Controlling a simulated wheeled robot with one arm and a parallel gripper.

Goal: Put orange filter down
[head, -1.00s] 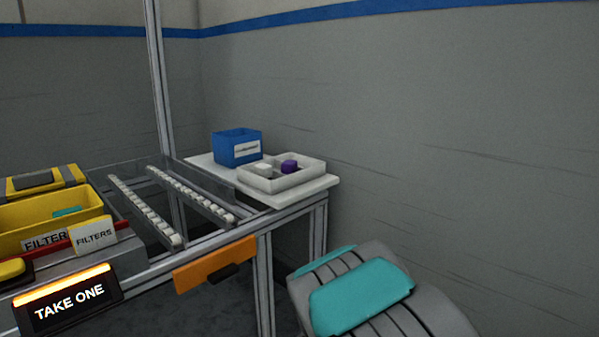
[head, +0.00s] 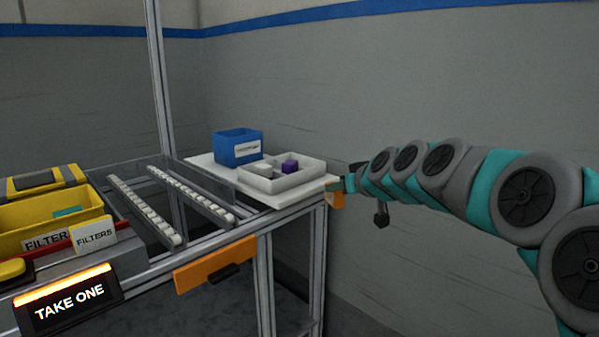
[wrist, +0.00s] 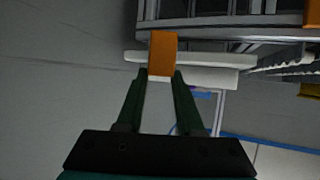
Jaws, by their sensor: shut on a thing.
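The orange filter (wrist: 163,52) is a small orange block with a white end, held between the fingertips of my gripper (wrist: 160,77) in the wrist view. My gripper is shut on it. In the head view my gripper (head: 340,187) is at the right edge of the white table, and a bit of the orange filter (head: 337,201) shows below it. Whether the filter touches the table edge is hard to tell. A white tray (head: 257,186) with compartments stands on the table and holds a purple block (head: 290,166) and a white piece (head: 262,170).
A blue bin (head: 237,149) stands behind the tray on the white tabletop (head: 205,167). Roller rails (head: 145,210) run to the left. A yellow filter bin (head: 50,215) and a lit "TAKE ONE" sign (head: 68,303) are at far left. An orange panel (head: 215,265) hangs on the frame.

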